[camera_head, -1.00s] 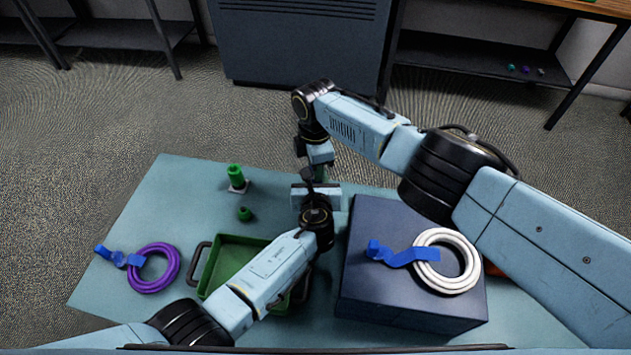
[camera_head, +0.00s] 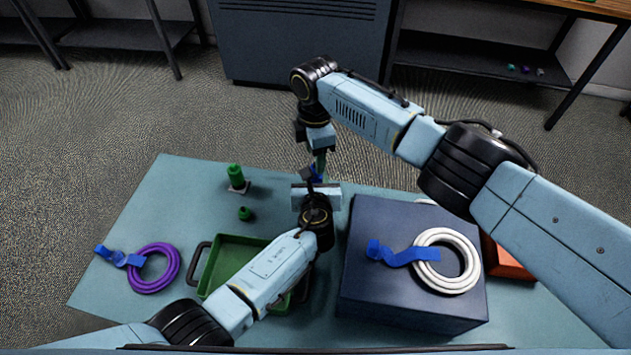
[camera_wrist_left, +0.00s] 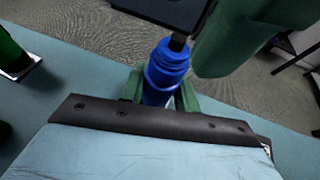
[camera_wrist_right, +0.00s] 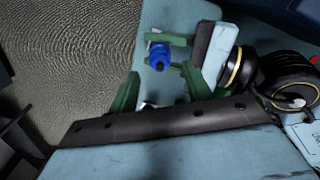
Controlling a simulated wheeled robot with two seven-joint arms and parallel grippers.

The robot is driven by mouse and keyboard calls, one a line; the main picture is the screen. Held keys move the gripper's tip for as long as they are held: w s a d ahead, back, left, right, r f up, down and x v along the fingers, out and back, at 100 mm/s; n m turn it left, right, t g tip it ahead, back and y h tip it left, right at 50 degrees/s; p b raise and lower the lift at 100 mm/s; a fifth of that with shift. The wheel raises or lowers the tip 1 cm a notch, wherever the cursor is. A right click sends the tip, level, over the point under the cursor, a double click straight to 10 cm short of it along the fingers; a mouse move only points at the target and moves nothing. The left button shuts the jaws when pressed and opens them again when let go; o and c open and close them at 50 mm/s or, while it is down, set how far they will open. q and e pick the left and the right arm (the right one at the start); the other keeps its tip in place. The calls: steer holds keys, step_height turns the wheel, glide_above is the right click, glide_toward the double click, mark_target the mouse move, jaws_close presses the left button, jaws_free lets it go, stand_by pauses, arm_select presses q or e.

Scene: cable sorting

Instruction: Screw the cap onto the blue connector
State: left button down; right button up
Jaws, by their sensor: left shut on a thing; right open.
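My left gripper (camera_head: 314,178) is shut on a blue connector piece (camera_wrist_left: 165,72), held above the table. The piece has a stepped, ribbed upper part with a dark centre; I cannot tell whether a separate cap is seated on it. It also shows between the left fingers in the right wrist view (camera_wrist_right: 158,52). My right gripper (camera_wrist_right: 174,63) is open and empty, close to the blue piece, its fingers apart on either side of it in the picture. In the head view the right gripper (camera_head: 320,163) hangs just above the left one, and the contact area is partly hidden.
A green connector (camera_head: 236,178) stands on a white base, with a small green cap (camera_head: 245,214) nearby. A green tray (camera_head: 232,243), purple cable coil (camera_head: 174,272), dark box (camera_head: 400,312) carrying a white coil (camera_head: 470,262), and an orange box (camera_head: 505,262) occupy the table.

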steer(key=shift+r, duration=0.2)
steer(key=shift+c, duration=1.2)
step_height(320, 180, up, 2)
steer(key=shift+w+r+n, duration=0.1)
steer(key=shift+n, duration=0.9)
steer(key=shift+c, duration=0.2)
steer(key=shift+r+n, duration=0.5)
steer(key=shift+n, duration=0.1)
steer(key=shift+f, duration=0.15)
steer(key=shift+f, duration=3.9)
steer(key=shift+c, duration=0.5)
